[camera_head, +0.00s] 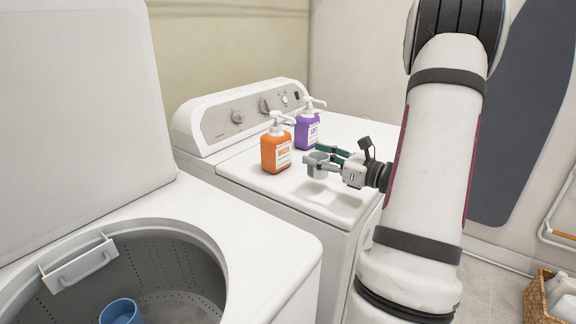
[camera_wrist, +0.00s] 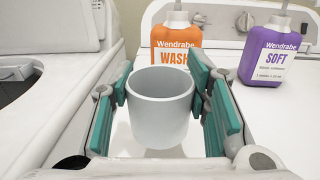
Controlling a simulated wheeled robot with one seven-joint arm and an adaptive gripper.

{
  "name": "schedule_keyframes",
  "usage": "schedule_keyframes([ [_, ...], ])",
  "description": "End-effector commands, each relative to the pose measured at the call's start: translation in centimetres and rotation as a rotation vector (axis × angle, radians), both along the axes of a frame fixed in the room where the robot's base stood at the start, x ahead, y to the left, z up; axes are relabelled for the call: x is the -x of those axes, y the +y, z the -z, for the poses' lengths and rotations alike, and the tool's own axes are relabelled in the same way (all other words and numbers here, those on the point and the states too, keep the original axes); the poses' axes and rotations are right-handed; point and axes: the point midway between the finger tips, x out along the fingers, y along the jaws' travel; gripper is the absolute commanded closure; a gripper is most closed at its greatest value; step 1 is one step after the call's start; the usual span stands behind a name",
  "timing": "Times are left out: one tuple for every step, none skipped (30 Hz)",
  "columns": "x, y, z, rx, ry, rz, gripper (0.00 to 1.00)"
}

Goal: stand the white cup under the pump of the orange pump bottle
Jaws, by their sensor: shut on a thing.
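The white cup (camera_wrist: 160,116) is upright between the teal pads of my gripper (camera_wrist: 163,92), which is shut on it. In the head view my gripper (camera_head: 326,157) holds the cup (camera_head: 316,170) above the white dryer top, with a shadow below and to the right. The orange pump bottle (camera_head: 275,151), labelled WASH, stands upright on the dryer, left of and behind the cup. Its white pump (camera_head: 277,121) shows in the head view. In the wrist view the orange bottle (camera_wrist: 176,38) is just beyond the cup, partly hidden by it, its pump top out of frame.
A purple pump bottle (camera_head: 307,131) labelled SOFT stands right of the orange one, close behind my gripper. The dryer's control panel (camera_head: 240,116) rises behind the bottles. The open washer (camera_head: 262,262) is at the front left, with a blue cup (camera_head: 121,312) inside. The dryer top's front is clear.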

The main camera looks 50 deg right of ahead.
Motion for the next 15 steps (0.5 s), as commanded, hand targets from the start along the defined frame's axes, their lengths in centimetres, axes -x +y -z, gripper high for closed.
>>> schedule_keyframes([
  [-1.3,0.1,0.2,0.000,-0.001,-0.006,0.74],
  [-2.1,0.0,0.3,0.000,-0.001,-0.004,0.74],
  [-3.0,-0.1,0.4,0.000,-0.001,-0.006,0.74],
  [-3.8,-0.1,0.4,0.000,-0.001,-0.005,0.74],
  [-4.4,-0.2,0.5,0.000,-0.001,-0.004,0.74],
  [-5.2,-0.2,0.5,0.000,-0.001,-0.004,0.74],
  [-5.8,-0.3,0.6,-0.001,-0.001,-0.004,0.74],
  [-6.3,-0.3,0.7,-0.001,0.000,-0.003,0.74],
  [-6.8,-0.4,0.7,-0.001,-0.001,-0.003,0.74],
  [-7.2,-0.4,0.7,-0.001,-0.001,-0.003,0.74],
  [-7.5,-0.4,0.8,-0.001,-0.001,-0.002,0.74],
  [-7.8,-0.5,0.8,0.000,0.000,-0.001,0.74],
  [-7.9,-0.5,0.8,0.000,0.000,-0.001,0.74],
  [-8.0,-0.5,0.8,0.000,0.000,-0.001,0.74],
  [-8.2,-0.5,0.8,0.001,0.000,-0.001,0.74],
])
